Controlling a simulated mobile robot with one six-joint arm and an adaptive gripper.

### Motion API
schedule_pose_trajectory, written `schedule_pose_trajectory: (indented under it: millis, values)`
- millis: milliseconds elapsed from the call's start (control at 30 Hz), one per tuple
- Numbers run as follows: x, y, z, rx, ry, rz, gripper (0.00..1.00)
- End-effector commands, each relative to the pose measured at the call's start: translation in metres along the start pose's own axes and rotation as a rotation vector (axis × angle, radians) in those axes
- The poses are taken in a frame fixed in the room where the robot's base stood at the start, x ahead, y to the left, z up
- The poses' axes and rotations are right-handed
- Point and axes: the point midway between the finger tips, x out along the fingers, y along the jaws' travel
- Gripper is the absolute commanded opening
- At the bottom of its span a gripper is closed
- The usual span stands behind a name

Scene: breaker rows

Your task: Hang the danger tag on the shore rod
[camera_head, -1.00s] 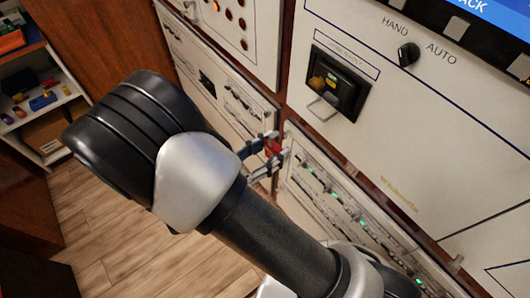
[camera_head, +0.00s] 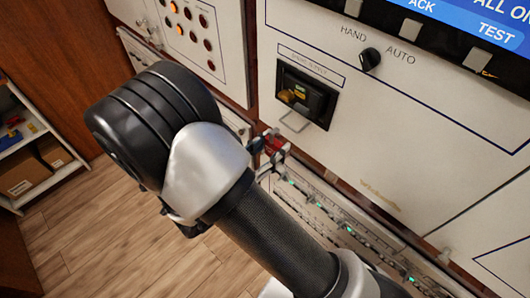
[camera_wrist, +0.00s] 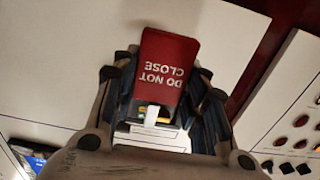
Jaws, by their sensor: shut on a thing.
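The red danger tag (camera_wrist: 170,57) shows white "DO NOT CLOSE" lettering, upside down in the wrist view. My gripper (camera_wrist: 162,88) is shut on it, with a finger on each side. In the head view, the tag (camera_head: 273,144) is a small red patch between the fingertips of my gripper (camera_head: 275,148). The thin pale shore rod (camera_head: 296,122) sticks out below a dark recess (camera_head: 306,97) in the cream panel, up and right of the tag. In the wrist view, the tag partly covers the recess. I cannot tell whether tag and rod touch.
An AUTO/HAND knob (camera_head: 370,59) sits on the panel above right of the recess. A breaker row with green lights (camera_head: 346,229) runs below. A panel of indicator lamps (camera_head: 190,30) is at upper left. Shelves (camera_head: 35,150) stand far left beyond open floor.

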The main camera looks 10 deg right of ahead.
Motion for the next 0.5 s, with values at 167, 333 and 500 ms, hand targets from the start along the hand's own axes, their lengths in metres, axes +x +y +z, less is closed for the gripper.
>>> schedule_pose_trajectory:
  millis: [167, 333, 500]
  values:
    - [0.015, 0.001, 0.000, 0.000, 0.000, 0.002, 0.17]
    - [0.029, 0.001, 0.001, -0.001, 0.000, 0.002, 0.17]
    - [0.042, 0.001, 0.000, 0.000, 0.000, 0.002, 0.17]
